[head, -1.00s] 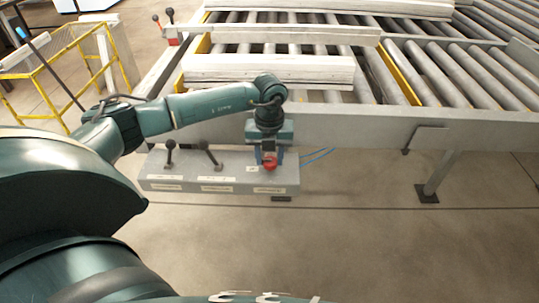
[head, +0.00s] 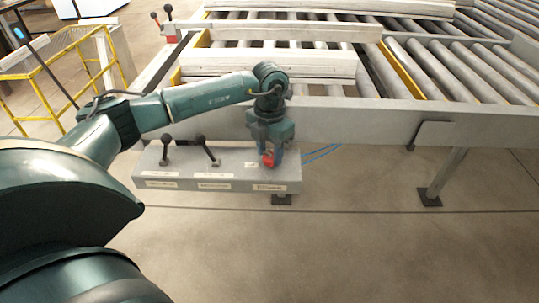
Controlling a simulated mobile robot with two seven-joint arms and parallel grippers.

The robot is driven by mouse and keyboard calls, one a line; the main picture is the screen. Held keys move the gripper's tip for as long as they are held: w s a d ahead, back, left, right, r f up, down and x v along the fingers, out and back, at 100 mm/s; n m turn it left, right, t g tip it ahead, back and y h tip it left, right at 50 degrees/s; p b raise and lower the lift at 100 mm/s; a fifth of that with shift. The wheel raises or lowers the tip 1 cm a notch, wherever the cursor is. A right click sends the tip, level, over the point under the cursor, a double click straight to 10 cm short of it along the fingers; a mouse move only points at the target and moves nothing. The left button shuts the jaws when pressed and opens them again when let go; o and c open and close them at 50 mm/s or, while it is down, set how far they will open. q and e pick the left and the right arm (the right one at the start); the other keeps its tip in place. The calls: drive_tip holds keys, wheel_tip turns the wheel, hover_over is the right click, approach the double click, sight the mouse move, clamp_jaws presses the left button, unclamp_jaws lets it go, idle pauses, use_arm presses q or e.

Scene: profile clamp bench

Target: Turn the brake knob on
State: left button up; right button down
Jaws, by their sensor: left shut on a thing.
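A grey control box (head: 225,183) is mounted at the front of the roller bench. Two black levers stand on it, the left lever (head: 167,147) upright and the middle lever (head: 206,149) tilted. At its right end is a red knob (head: 268,160), which I take to be the brake knob. My left gripper (head: 272,153) points down at it and is shut on it. The fingers partly hide the knob. My right gripper is not in view.
The bench's long grey front rail (head: 350,120) runs just behind the box. White profiles (head: 265,64) lie across the rollers. A yellow guard frame (head: 60,85) stands at the left. The floor in front is clear.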

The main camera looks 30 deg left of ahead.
sight(270, 154)
use_arm(q)
drive_tip(key=m+b, duration=0.1)
drive_tip(key=m, duration=0.1)
drive_tip(key=shift+w+m, duration=0.1)
drive_tip(key=shift+m, duration=0.3)
drive_tip(key=m+b, duration=0.1)
drive_tip(key=m, duration=0.1)
drive_tip(key=shift+m+b, duration=0.3)
drive_tip(key=shift+m, duration=0.1)
drive_tip(key=m+b, duration=0.1)
drive_tip(key=m, duration=0.1)
drive_tip(key=shift+m, duration=0.3)
drive_tip(key=shift+r+m+b, duration=0.1)
drive_tip(key=shift+m+b, duration=0.2)
drive_tip(key=shift+m, duration=0.4)
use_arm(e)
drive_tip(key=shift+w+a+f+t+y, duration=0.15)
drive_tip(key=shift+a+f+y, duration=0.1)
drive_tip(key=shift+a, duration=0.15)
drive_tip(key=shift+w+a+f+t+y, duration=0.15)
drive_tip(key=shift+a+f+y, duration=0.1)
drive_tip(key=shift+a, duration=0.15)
use_arm(q)
drive_tip(key=o, duration=1)
drive_tip(key=shift+c, duration=0.2)
wheel_tip(270, 154, up, 13)
drive_tip(key=shift+b, duration=0.35)
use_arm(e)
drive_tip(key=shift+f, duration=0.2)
